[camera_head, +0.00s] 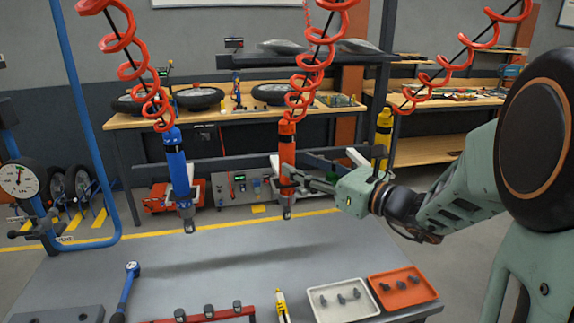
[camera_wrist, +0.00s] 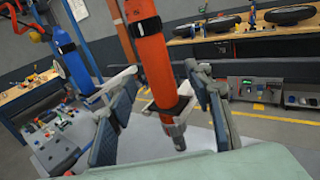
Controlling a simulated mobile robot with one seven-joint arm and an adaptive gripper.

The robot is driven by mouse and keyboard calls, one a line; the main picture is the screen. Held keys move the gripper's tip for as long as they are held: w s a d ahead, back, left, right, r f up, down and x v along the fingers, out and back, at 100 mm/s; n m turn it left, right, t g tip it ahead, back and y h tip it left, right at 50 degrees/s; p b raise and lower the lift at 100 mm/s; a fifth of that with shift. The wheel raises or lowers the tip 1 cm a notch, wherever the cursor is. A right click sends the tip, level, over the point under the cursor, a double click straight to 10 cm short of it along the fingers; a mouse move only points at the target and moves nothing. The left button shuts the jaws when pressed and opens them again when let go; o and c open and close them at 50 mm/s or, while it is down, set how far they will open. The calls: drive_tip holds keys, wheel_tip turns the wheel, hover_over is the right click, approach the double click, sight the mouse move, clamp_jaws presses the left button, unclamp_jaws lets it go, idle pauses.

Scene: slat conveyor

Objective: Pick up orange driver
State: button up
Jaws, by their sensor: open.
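The orange driver (camera_head: 287,145) hangs upright from a red coiled hose above the grey worktable, in a pale holder at its lower body. It also shows in the wrist view (camera_wrist: 150,50), where its black band and metal nose (camera_wrist: 173,130) are visible. My gripper (camera_head: 292,181) reaches in from the right at the driver's lower body. In the wrist view my gripper (camera_wrist: 160,95) is open, with one finger to each side of the driver. A gap shows between each finger and the driver; how deep it sits between them I cannot tell.
A blue driver (camera_head: 178,165) hangs to the left and a yellow driver (camera_head: 383,135) to the right behind my arm. A white tray (camera_head: 325,315) and an orange tray (camera_head: 385,300) holding small parts sit at the table's front right. The table's middle is clear.

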sight(293, 163)
drive_tip(key=x, duration=0.5)
drive_tip(key=shift+s+f+p, duration=0.1)
drive_tip(key=shift+f+p, duration=0.1)
drive_tip(key=shift+p, duration=0.2)
clamp_jaws()
drive_tip(key=shift+r, duration=0.1)
